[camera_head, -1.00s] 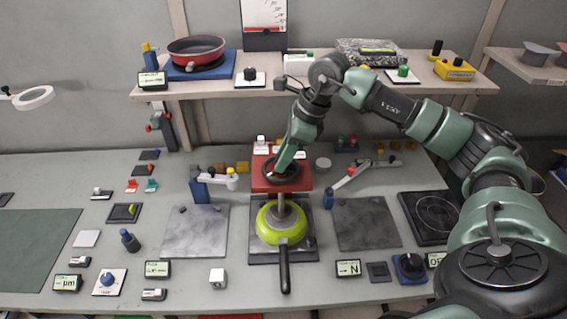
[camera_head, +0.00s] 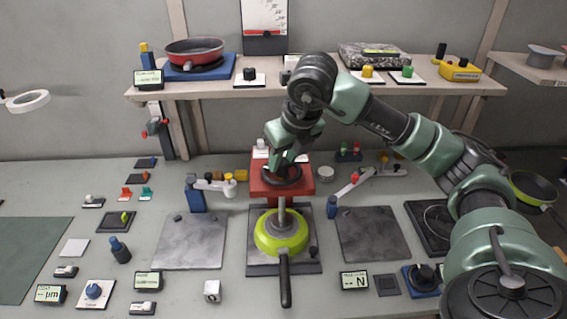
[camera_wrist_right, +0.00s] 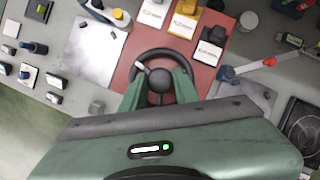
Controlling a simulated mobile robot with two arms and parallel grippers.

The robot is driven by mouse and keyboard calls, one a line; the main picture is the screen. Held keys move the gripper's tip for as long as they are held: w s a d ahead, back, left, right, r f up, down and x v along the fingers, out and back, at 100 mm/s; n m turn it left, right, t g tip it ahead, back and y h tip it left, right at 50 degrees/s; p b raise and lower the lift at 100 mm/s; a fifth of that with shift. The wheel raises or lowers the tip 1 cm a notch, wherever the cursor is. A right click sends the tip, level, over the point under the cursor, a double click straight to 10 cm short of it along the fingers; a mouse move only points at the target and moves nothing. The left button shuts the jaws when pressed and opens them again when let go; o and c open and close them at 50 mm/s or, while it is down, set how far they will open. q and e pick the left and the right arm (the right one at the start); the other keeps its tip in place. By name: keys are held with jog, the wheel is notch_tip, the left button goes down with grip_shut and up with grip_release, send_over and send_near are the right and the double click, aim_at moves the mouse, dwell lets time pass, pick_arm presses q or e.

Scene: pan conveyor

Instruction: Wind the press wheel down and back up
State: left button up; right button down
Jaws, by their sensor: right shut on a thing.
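The press is a red block (camera_head: 258,188) at the middle of the bench with a black press wheel (camera_head: 296,180) on top. The wheel also shows in the right wrist view (camera_wrist_right: 160,53), a black rim with a spoke and a light knob. My right gripper (camera_head: 284,168) reaches down onto the wheel. In the right wrist view its two green fingers (camera_wrist_right: 158,88) are shut on the wheel's near part. Below the press, a ram (camera_head: 282,212) stands over a lime-green pan (camera_head: 268,236) with a black handle. The pan lies on a dark plate (camera_head: 262,268). My left gripper is not in view.
Grey plates lie left (camera_head: 192,245) and right (camera_head: 372,236) of the pan, with small swing arms behind them. A shelf (camera_head: 215,90) with a red pan (camera_head: 194,50) runs behind. Gauges and knobs line the front edge.

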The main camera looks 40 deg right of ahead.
jog(key=m, duration=0.2)
jog(key=m+h+b, duration=0.1)
jog(key=shift+a+m+h, duration=0.15)
jog(key=shift+m+h, duration=0.15)
jog(key=shift+m, duration=0.1)
jog(key=shift+r+m+g+h, duration=0.1)
jog(key=shift+m+g+h, duration=0.2)
jog(key=shift+m, duration=0.6)
jog(key=shift+r+m+h+p, duration=0.1)
jog(key=shift+m+h+p, duration=0.2)
jog(key=shift+m+p, duration=0.5)
jog(key=m+g+p, duration=0.1)
jog(key=m+p, duration=0.1)
jog(key=shift+w+a+r+m+h, duration=0.1)
jog(key=shift+m+h, duration=0.2)
jog(key=shift+h, duration=0.1)
jog(key=shift+f+m+g+h+p, duration=0.15)
jog(key=shift+m+g+p, duration=0.1)
jog(key=shift+m+p, duration=0.45)
jog(key=shift+f+m+g+h+p, duration=0.15)
jog(key=shift+m+g+p, duration=0.1)
jog(key=shift+m+p, duration=0.4)
jog(key=c, duration=1.1)
grip_release()
jog(key=shift+o, duration=0.2)
